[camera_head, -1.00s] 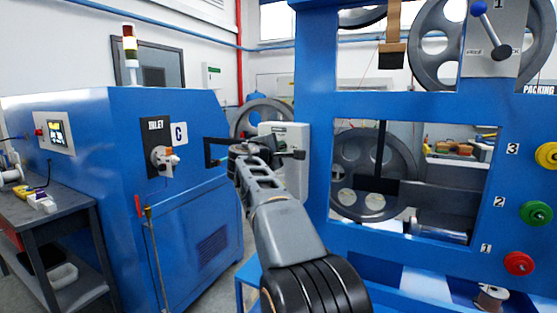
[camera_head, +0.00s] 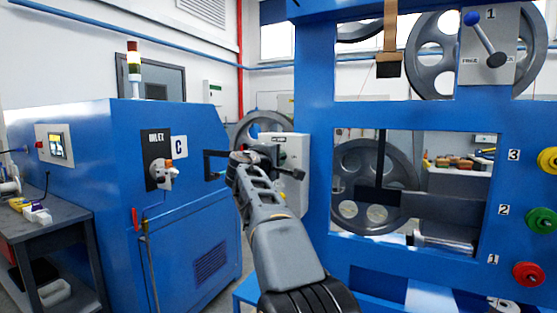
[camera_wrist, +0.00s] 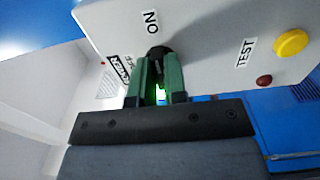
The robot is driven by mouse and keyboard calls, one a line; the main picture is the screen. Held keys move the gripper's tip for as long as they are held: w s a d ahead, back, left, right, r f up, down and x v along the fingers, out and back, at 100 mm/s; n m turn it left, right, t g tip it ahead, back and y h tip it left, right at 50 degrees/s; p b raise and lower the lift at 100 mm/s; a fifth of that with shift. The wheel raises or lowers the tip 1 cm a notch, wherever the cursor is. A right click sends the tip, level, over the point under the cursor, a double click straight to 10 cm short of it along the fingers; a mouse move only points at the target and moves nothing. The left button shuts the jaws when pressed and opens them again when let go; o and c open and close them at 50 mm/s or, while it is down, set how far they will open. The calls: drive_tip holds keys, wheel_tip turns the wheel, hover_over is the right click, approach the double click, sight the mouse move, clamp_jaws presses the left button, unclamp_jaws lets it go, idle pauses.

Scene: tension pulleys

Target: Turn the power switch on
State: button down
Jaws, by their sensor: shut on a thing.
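The power switch is a black knob (camera_wrist: 157,52) on a pale grey box, between an "ON" label and a "POWER" label. My gripper (camera_wrist: 158,62) is shut on this knob, with one green finger on each side. The fingers and wrist hide part of the knob, so I cannot tell its exact setting. The box face (camera_wrist: 205,40) fills much of the wrist view. In the head view the same box (camera_head: 292,150) stands left of the blue frame, partly behind my arm, and the fingers cannot be made out.
A yellow button (camera_wrist: 291,43) and a small red button (camera_wrist: 264,80) sit near the "TEST" label. A blue cabinet (camera_head: 120,210) with a rotary switch (camera_head: 163,174) stands left. The blue pulley frame (camera_head: 318,180) stands right of my arm, close to it.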

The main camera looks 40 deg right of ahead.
drive_tip(key=c, duration=1.2)
unclamp_jaws()
drive_tip(key=shift+o, duration=0.2)
drive_tip(key=shift+a, duration=0.1)
drive_tip(key=b+v, duration=0.2)
drive_tip(key=v, duration=1.1)
drive_tip(key=shift+s+a, duration=0.2)
drive_tip(key=shift+a, duration=0.1)
drive_tip(key=shift+f, duration=0.1)
